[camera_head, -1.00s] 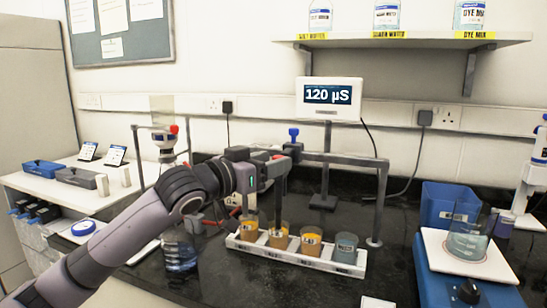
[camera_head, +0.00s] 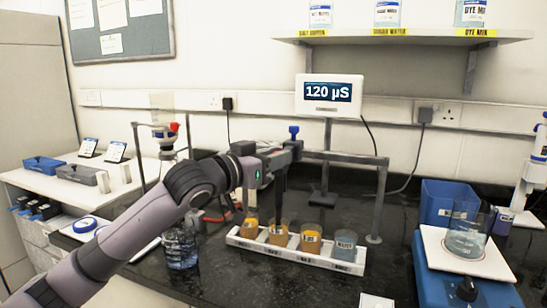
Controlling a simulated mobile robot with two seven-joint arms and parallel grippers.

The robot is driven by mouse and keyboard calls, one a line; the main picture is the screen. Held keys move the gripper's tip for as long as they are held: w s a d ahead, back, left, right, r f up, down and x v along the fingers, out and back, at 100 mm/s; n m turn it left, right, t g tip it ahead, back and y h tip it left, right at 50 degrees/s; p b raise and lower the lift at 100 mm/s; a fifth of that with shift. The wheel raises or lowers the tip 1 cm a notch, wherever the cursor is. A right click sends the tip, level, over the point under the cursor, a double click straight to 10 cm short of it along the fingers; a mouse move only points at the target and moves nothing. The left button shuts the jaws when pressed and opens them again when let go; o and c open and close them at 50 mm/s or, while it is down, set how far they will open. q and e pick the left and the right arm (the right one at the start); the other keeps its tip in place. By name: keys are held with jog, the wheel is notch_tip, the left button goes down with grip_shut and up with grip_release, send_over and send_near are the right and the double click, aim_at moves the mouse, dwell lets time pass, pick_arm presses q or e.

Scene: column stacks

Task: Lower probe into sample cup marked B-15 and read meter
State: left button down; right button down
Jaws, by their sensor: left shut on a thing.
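My left gripper (camera_head: 285,153) is shut on a dark, slim probe (camera_head: 279,183) that hangs about upright. The probe's lower end is at the second cup from the left (camera_head: 279,233), which holds orange liquid; I cannot tell how deep the tip sits. A white rack (camera_head: 240,241) holds a row of cups: the left cup (camera_head: 250,229) and third cup (camera_head: 311,239) are also orange, the right one (camera_head: 344,246) is grey-blue. The cup labels are too small to read surely. The meter (camera_head: 330,94) reads 120 µS. My right gripper is not in view.
A grey rail frame (camera_head: 345,158) with a blue knob (camera_head: 293,131) stands behind the rack. A beaker of clear liquid (camera_head: 181,248) stands left of it. A blue stirrer (camera_head: 436,283) with a beaker (camera_head: 466,238) and a blue bin (camera_head: 451,203) are at right.

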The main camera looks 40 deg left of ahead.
pick_arm(q)
notch_tip(320, 180, up, 6)
jog(key=p, duration=0.5)
jog(key=shift+p, duration=0.3)
jog(key=c, duration=0.9)
grip_release()
